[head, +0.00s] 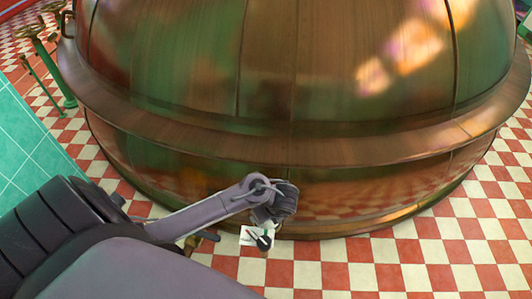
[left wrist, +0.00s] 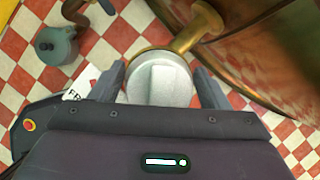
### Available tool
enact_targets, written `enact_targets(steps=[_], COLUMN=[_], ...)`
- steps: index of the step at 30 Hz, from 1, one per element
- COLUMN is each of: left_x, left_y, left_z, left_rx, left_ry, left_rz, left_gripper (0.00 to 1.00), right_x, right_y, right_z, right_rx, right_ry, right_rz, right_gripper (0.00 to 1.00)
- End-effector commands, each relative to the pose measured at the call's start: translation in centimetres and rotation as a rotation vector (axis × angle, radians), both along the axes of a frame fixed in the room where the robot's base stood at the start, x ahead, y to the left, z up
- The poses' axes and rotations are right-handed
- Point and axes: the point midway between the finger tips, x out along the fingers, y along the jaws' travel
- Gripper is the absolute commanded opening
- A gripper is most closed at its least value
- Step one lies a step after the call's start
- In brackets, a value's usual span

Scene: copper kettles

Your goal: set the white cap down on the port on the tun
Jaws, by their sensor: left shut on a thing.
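The white cap (left wrist: 158,84), round and pale grey-white with a raised bar across its top, sits between my left gripper's fingers (left wrist: 160,72). The gripper is shut on it. A brass pipe (left wrist: 183,42) runs from the copper tun (left wrist: 275,45) to the cap; its round brass rim shows just behind the cap's far edge. The cap covers the port's mouth, and I cannot tell whether they touch. In the head view my left gripper (head: 264,240) points down at the near foot of the tun (head: 300,105); the port is not clear there. My right gripper is not in view.
In the left wrist view a grey-green vessel (left wrist: 55,46) stands on the red and white checkered floor (left wrist: 105,48), with a partly hidden white lettered card (left wrist: 76,94) nearby. Green stands (head: 60,85) are at upper left in the head view. Checkered floor lies open at lower right.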

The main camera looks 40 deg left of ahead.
Motion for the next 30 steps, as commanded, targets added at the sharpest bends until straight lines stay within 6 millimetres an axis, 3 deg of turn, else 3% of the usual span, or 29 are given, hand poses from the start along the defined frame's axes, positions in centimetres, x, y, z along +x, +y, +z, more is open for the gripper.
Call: enact_targets(steps=[25,26,30], left_x=[0.1,0.1,0.0], left_y=[0.0,0.0,0.0], left_z=[-1.0,-0.9,-0.9], left_rx=[0.001,0.001,0.0], left_ry=[-0.001,-0.001,-0.001], left_rz=[0.0,0.0,0.0], left_gripper=[0.49,0.72,0.9], right_x=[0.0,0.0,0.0], right_y=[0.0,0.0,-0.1], right_z=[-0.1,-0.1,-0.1], right_rx=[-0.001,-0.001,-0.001], right_ry=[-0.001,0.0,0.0], right_rz=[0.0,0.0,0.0], right_gripper=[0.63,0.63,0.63])
